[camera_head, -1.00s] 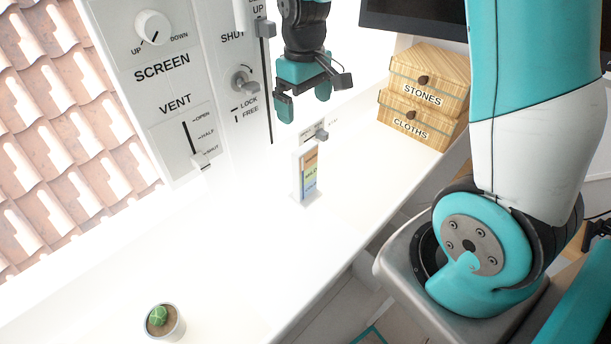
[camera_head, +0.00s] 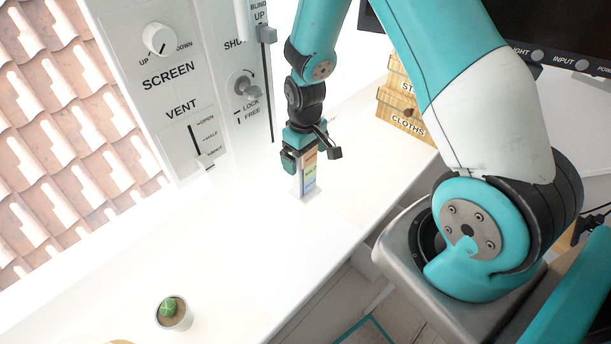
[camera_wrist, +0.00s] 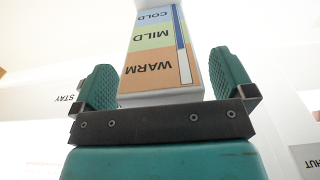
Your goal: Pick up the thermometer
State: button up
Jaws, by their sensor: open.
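The thermometer (camera_head: 308,178) is a small upright block with coloured bands, standing on the white desk. In the wrist view the thermometer (camera_wrist: 158,45) shows the words COLD, MILD and WARM, upside down. My gripper (camera_head: 302,160) is at its upper part, reaching down from above. In the wrist view my gripper (camera_wrist: 162,88) has its teal fingers apart, one on each side of the thermometer, with a visible gap on both sides. The thermometer's top is partly hidden by the gripper in the head view.
A potted cactus (camera_head: 173,314) stands at the front left of the desk. Wooden boxes (camera_head: 402,112) stand at the back right, partly behind my arm. A control panel (camera_head: 185,90) with knobs and sliders is at the left. The desk around the thermometer is clear.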

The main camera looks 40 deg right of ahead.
jog(key=shift+f, duration=0.3)
jog(key=c, duration=1.3)
jog(key=shift+c, duration=0.5)
jog(key=shift+r, duration=0.15)
